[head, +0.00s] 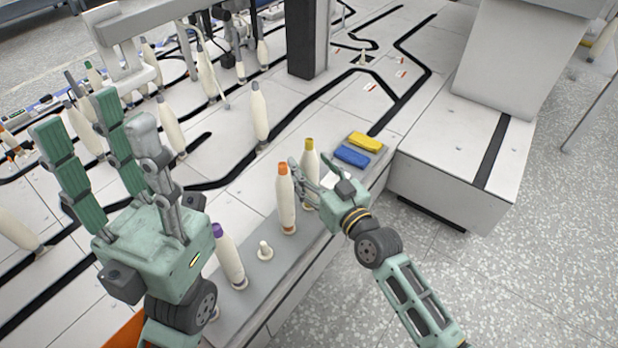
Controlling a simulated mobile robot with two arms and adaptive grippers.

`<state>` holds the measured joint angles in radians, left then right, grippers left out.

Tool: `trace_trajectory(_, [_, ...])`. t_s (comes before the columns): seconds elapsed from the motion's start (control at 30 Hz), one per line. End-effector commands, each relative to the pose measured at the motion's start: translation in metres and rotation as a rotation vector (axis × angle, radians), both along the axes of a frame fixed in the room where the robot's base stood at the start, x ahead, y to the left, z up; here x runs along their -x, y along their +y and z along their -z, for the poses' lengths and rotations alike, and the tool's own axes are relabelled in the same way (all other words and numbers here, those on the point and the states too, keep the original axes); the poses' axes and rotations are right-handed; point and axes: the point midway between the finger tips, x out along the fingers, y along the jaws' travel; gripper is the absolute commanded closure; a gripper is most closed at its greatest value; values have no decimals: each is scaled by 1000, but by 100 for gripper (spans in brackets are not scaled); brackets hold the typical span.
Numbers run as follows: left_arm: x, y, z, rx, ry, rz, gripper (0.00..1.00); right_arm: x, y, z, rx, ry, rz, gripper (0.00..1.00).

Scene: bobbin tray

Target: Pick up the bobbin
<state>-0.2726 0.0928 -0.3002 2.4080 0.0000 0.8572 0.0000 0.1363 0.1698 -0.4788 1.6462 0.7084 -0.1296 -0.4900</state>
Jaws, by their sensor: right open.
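Three cream bobbins stand upright along the near tray edge: one with a yellow top (310,162), one with an orange top (286,205) and one with a purple top (230,262). My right gripper (314,168) is open, with its fingers reaching beside the yellow-topped bobbin and one finger close to the orange-topped one. I cannot tell whether they touch. The gripper hides part of the yellow-topped bobbin's lower body. My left gripper (98,118) is open and empty, fingers pointing up, in the left foreground.
A small empty peg (265,251) stands between the purple and orange bobbins on the grey tray ledge (262,285). Yellow (366,142) and blue (352,156) blocks lie beyond the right gripper. More bobbins stand on the white track surface. A dark post (306,40) rises behind.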

Motion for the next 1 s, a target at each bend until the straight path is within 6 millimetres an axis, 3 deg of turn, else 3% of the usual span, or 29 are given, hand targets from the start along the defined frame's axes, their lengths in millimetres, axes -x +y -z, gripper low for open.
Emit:
trace_trajectory(0.1, [-1,-1,-1,-2,-15,-1,60,-10,6,2,0,1,0,41])
trace_trajectory(0.37, [-1,-1,-3,-2,-17,-1,60,-12,7,1,2,2,0,41])
trace_trajectory(0.9, [-1,-1,-3,-2,-18,-1,60,-12,7,2,2,2,0,88])
trace_trajectory(1.0, [-1,-1,-3,-2,-18,-1,60,-12,7,1,2,1,0,93])
